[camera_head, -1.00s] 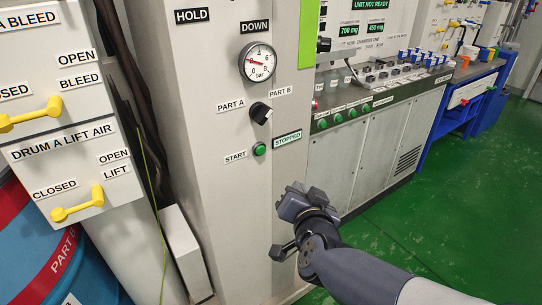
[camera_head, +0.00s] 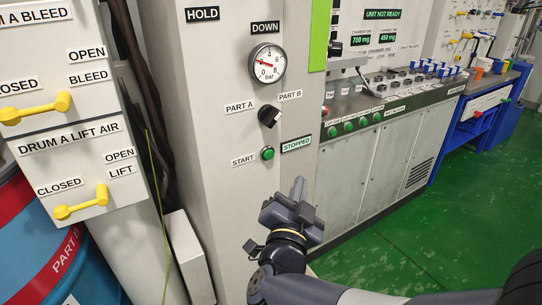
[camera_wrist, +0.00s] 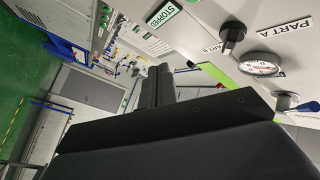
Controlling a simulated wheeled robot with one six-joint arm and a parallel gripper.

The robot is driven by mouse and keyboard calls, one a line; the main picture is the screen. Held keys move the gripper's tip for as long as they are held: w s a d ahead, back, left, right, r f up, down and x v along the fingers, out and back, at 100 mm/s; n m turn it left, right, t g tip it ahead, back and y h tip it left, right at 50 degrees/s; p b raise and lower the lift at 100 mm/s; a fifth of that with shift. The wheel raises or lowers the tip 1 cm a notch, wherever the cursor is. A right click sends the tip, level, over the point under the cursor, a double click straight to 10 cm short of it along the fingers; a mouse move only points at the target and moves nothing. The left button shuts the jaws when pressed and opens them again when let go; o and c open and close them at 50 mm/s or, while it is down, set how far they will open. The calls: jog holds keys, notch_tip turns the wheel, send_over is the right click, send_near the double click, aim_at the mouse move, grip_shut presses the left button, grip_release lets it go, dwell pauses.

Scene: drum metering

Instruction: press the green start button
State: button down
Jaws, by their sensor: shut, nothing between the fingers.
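The green start button (camera_head: 267,153) is on the grey cabinet front, between the START label (camera_head: 243,160) and the STOPPED label (camera_head: 296,143). My gripper (camera_head: 299,190) is shut and empty, below and to the right of the button and apart from it. In the wrist view my gripper (camera_wrist: 160,82) fills the lower middle. The STOPPED label (camera_wrist: 163,15) shows at the top there, but I cannot make out the button.
Above the button are a black selector knob (camera_head: 269,116) and a pressure gauge (camera_head: 267,63). Several other green buttons (camera_head: 348,126) sit on the console at the right. Yellow-handled valves (camera_head: 82,203) are at the left. Green floor (camera_head: 430,215) is clear at the right.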

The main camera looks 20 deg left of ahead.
aim_at(269, 154)
jog(key=w+a, duration=0.5)
jog(key=a, duration=0.1)
jog(key=shift+w+a+p, duration=0.35)
jog(key=shift+p, duration=0.1)
jog(key=shift+w+a, duration=0.1)
dwell(1.9)
jog(key=shift+w+a, duration=0.2)
jog(key=shift+a, duration=0.05)
jog(key=shift+w+a, duration=0.25)
jog(key=shift+a, duration=0.05)
dwell(0.8)
jog(key=shift+s+d, duration=0.1)
jog(key=shift+s+d+b, duration=0.35)
jog(key=shift+s+d, duration=0.1)
jog(key=shift+d, duration=0.1)
